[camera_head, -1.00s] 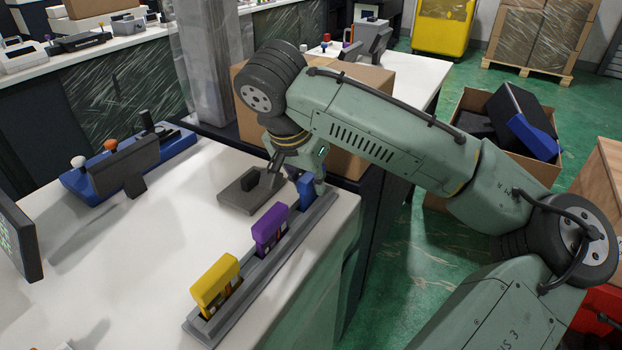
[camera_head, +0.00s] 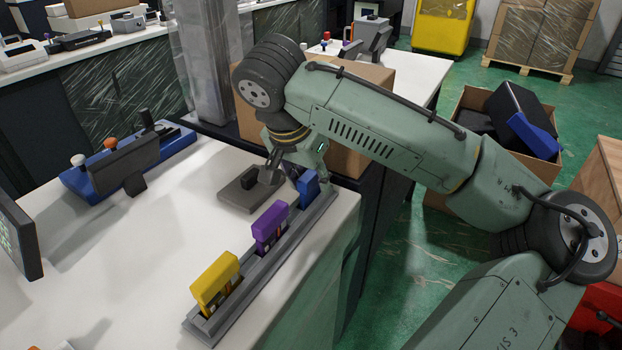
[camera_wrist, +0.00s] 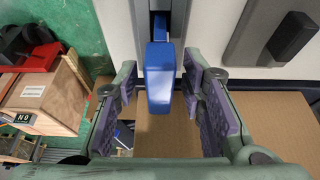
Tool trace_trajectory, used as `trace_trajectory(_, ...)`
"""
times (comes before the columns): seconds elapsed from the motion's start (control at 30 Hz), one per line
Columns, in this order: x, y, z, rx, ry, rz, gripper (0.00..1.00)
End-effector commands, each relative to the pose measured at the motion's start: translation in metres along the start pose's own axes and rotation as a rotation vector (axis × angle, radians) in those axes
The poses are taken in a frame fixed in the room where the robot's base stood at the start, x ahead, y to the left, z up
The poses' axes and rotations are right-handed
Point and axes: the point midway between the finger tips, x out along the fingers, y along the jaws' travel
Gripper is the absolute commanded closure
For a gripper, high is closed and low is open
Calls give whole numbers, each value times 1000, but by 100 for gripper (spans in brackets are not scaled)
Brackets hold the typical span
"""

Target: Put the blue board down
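The blue board (camera_head: 309,187) stands upright at the far end of the grey slotted rack (camera_head: 200,326), beyond the purple board (camera_head: 270,226) and the yellow board (camera_head: 215,282). In the wrist view the blue board (camera_wrist: 159,78) lies between the two fingers of my gripper (camera_wrist: 160,72). Gaps show on both sides of it, so my gripper is open and not clamped on it. In the head view my gripper (camera_head: 294,166) is just above and behind the blue board. The board's lower edge is hidden in the rack.
A grey block with a black knob (camera_head: 244,191) sits close left of the rack. A cardboard box (camera_head: 352,157) is behind my gripper. The white table's middle (camera_head: 150,260) is clear.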

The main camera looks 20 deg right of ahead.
Motion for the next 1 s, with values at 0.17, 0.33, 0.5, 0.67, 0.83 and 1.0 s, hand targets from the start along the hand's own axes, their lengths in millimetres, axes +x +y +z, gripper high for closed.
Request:
trace_trajectory(0.17, -31, -1, 0, 0, 4, -2, 63)
trace_trajectory(0.33, -70, 0, 0, 0, 6, 2, 63)
trace_trajectory(0.5, -98, 0, -1, 1, 5, 2, 63)
trace_trajectory(0.67, -111, 0, 0, 0, 2, 1, 63)
trace_trajectory(0.83, -114, 0, 0, 0, 0, 0, 63)
trace_trajectory(1.0, -114, 0, 0, 0, 0, 0, 63)
